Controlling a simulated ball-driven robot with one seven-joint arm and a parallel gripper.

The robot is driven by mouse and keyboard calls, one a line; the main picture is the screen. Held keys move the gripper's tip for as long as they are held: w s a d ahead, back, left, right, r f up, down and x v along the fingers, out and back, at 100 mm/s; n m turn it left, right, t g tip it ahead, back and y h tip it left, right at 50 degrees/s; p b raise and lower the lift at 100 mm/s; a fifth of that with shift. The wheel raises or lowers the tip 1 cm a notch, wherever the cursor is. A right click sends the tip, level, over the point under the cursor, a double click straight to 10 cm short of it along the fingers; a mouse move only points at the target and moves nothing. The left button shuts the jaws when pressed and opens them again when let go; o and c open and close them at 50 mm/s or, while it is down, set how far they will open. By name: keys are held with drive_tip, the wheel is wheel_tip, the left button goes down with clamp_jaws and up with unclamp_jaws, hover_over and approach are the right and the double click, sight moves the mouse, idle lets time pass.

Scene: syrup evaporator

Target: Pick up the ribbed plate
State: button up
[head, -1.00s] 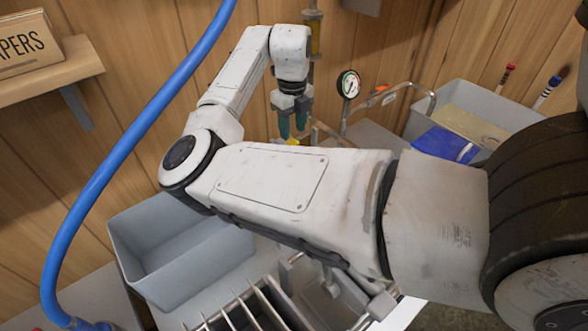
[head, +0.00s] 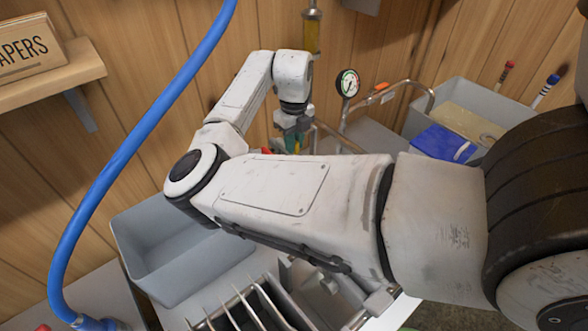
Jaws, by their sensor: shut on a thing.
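My gripper (head: 292,139), with green fingers, points down beyond my forearm near the back wall. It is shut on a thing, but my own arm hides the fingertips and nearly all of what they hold. A small red patch (head: 265,151) shows just left of the fingers, above the arm's edge. I cannot make out the ribbed plate for certain in this view. A rack with several thin upright slats (head: 250,308) stands at the bottom, well in front of the gripper.
A grey open bin (head: 165,275) sits left of the rack and looks empty. Another grey bin (head: 480,95) at the right holds a blue item (head: 440,142). A gauge (head: 347,83) on piping stands right of the gripper. A blue hose (head: 140,130) crosses the left.

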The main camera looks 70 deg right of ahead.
clamp_jaws()
drive_tip(key=shift+r, duration=0.1)
wheel_tip(320, 180, up, 18)
drive_tip(key=b, duration=0.2)
drive_tip(key=shift+b, duration=0.4)
drive_tip(key=shift+r, duration=0.1)
drive_tip(key=shift+r+p, duration=0.4)
drive_tip(key=shift+p, duration=0.4)
